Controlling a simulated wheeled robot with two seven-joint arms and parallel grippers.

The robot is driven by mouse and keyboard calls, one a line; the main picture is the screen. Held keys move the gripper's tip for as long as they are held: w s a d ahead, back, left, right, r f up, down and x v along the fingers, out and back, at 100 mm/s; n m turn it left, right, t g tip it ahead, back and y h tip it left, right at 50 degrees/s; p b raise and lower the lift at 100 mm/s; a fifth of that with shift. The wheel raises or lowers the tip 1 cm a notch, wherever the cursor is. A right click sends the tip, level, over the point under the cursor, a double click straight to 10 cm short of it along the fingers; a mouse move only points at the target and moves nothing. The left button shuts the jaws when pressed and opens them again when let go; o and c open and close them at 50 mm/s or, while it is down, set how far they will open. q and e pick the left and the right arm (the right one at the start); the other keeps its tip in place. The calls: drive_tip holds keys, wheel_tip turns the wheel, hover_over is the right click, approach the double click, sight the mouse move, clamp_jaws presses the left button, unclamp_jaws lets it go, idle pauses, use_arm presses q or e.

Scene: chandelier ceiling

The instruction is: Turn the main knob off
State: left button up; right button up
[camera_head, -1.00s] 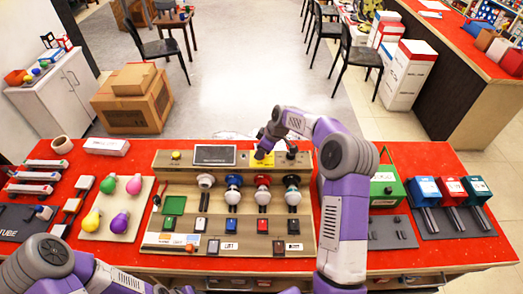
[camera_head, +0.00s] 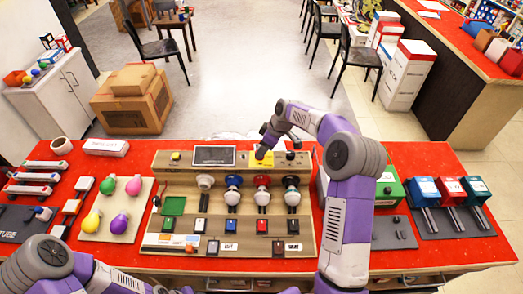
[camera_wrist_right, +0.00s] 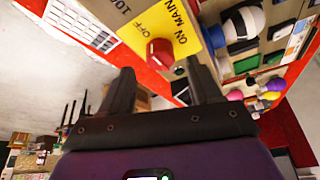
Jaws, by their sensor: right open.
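The main knob (camera_wrist_right: 160,52) is red and sits on a yellow plate (camera_wrist_right: 178,22) printed "OFF" and "ON MAIN" in the right wrist view. In the head view the yellow plate (camera_head: 262,159) is at the top of the wooden board, and my right gripper covers the knob. My right gripper (camera_wrist_right: 160,66) is open, its two dark fingers pointing at the knob with one on either side in the picture. No contact with the knob is visible. My left arm enters at the bottom left of the head view; its gripper is out of frame.
The board (camera_head: 153,222) carries a dark screen (camera_head: 214,155) left of the plate, and bulbs and switches below it. A black knob-like part (camera_head: 291,155) is right of the plate. Loose bulbs lie on a tray (camera_head: 132,232) at left; a green box (camera_head: 389,190) stands at right.

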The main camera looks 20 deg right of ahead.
drive_tip(key=v, duration=0.4)
drive_tip(key=shift+d+r, duration=0.1)
drive_tip(key=shift+r, duration=0.1)
